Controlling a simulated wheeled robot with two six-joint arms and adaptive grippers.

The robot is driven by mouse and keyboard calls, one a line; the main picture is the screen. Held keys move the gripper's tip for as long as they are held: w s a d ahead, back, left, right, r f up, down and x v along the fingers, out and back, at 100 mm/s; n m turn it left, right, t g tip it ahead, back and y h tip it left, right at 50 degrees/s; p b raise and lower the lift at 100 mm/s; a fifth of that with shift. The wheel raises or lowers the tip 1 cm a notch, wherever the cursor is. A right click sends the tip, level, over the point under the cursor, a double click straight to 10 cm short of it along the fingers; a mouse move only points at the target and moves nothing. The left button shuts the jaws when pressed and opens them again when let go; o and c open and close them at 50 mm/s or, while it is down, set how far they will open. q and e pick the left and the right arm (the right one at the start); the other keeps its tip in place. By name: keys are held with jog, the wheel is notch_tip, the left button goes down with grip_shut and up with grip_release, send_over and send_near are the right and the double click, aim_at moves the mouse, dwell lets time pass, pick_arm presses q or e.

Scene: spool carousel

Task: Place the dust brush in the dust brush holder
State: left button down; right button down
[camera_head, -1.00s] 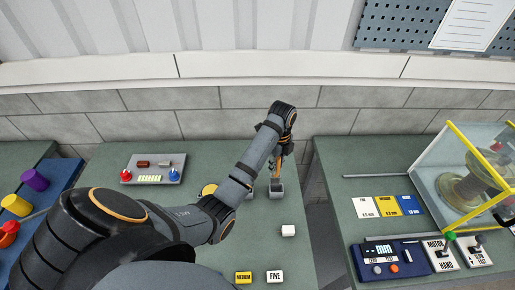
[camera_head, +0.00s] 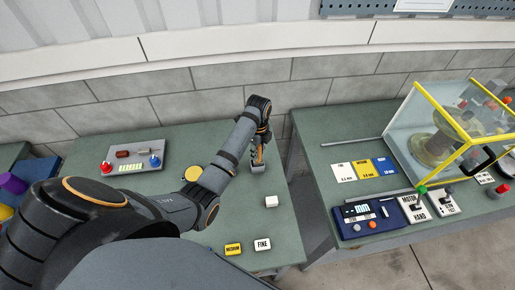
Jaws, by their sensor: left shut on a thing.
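My left gripper (camera_head: 260,146) is near the back right corner of the left bench, pointing down. It is shut on the dust brush (camera_head: 257,158), of which a narrow orange-brown part shows below the fingers. A small grey block-like piece (camera_head: 258,170) is at the lower end of the brush, at the bench top. I cannot tell whether this is the brush's head or the dust brush holder, or whether the brush is inside a holder. The fingers are small and partly hidden by the wrist. My right gripper is out of view.
A white block (camera_head: 271,201), a yellow MEDIUM block (camera_head: 233,249) and a white FINE block (camera_head: 262,244) lie nearer on the bench. A yellow disc (camera_head: 193,171) is beside my arm. A knob panel (camera_head: 131,163) is at left. A gap separates the right bench (camera_head: 318,130) with its clear-walled case (camera_head: 405,130).

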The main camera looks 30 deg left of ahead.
pick_arm(q)
jog(key=shift+a+f, duration=0.1)
jog(key=shift+a, duration=0.05)
jog(key=shift+f, duration=0.2)
jog(key=shift+f, duration=0.25)
jog(key=shift+f, duration=0.1)
jog(key=c, duration=1)
grip_release()
notch_tip(320, 180, up, 8)
jog(key=shift+f, duration=0.2)
jog(key=shift+f, duration=0.1)
